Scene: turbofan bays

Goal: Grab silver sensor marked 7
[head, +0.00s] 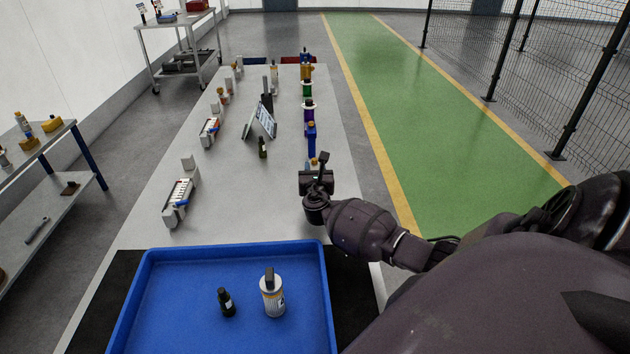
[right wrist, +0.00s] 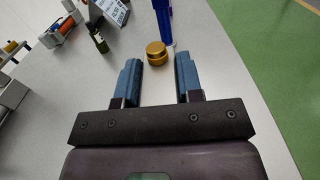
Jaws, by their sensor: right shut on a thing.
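My right gripper (head: 316,172) is low over the right edge of the long grey table, fingers pointing away. In the right wrist view its two blue fingers (right wrist: 157,66) stand apart around a round gold-coloured piece (right wrist: 157,53), and the gripper is shut on it. The contact is not clear to see; the piece's lower part is hidden. In the head view a bit of gold (head: 313,162) shows just beyond the gripper. No number 7 is readable, so I cannot tell which thing is the silver sensor. My left gripper is out of view.
A blue tray (head: 140,300) at the front holds a dark bottle (head: 226,304) and a white canister (head: 273,300). A blue upright part (head: 311,138) stands just beyond my right gripper. A tilted sign (head: 265,120) stands mid-table. Grey racks (head: 180,203) line the left side.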

